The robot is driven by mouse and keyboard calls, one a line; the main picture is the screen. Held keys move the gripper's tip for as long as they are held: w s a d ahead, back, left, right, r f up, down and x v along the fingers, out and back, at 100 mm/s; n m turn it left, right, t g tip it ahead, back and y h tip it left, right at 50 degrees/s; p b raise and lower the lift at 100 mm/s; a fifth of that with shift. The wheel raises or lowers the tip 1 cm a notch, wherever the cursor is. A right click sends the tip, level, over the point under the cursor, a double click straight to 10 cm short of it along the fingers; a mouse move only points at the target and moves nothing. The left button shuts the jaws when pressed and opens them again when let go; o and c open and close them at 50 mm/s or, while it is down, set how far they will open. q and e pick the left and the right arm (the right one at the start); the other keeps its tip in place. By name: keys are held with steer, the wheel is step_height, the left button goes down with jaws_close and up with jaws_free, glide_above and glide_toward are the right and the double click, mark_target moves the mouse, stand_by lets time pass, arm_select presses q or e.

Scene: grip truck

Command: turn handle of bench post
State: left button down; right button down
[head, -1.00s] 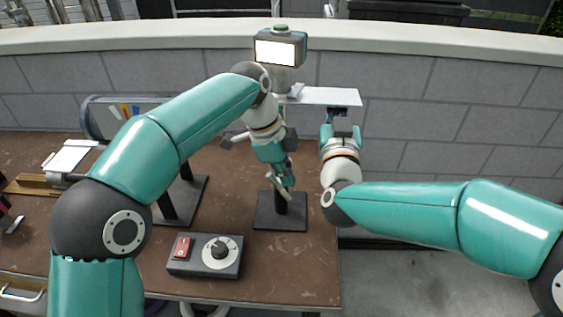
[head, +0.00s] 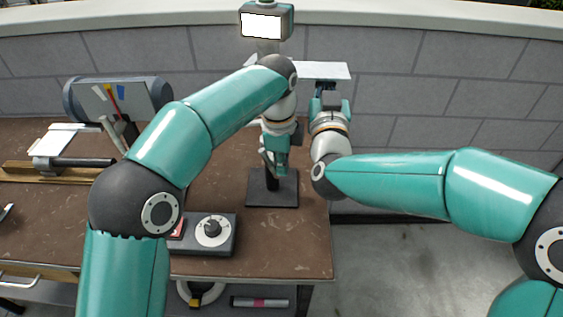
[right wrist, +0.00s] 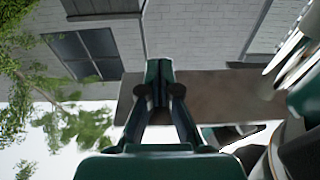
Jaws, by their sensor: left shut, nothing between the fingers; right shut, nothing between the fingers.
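The bench post (head: 271,183) is a short black post on a square black base (head: 272,197), near the right end of the brown bench. My left gripper (head: 274,168) is shut and points down at the top of the post. A pale bar (head: 265,157), perhaps the handle, shows at the left side of the fingers. The gripper hides most of it, and I cannot tell whether they touch. My right gripper (head: 326,88) is shut and empty, pointing away beyond the bench's right side. Its closed fingers also show in the right wrist view (right wrist: 159,85).
A control box (head: 212,234) with a round dial stands in front of the post, partly behind my left arm. A dark panel unit (head: 118,97) stands at left. A screen (head: 264,24) and a pale plate (head: 325,70) are behind. Free floor lies at right.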

arm_select(q)
steer(key=shift+f+y, duration=0.3)
steer(key=shift+y, duration=0.3)
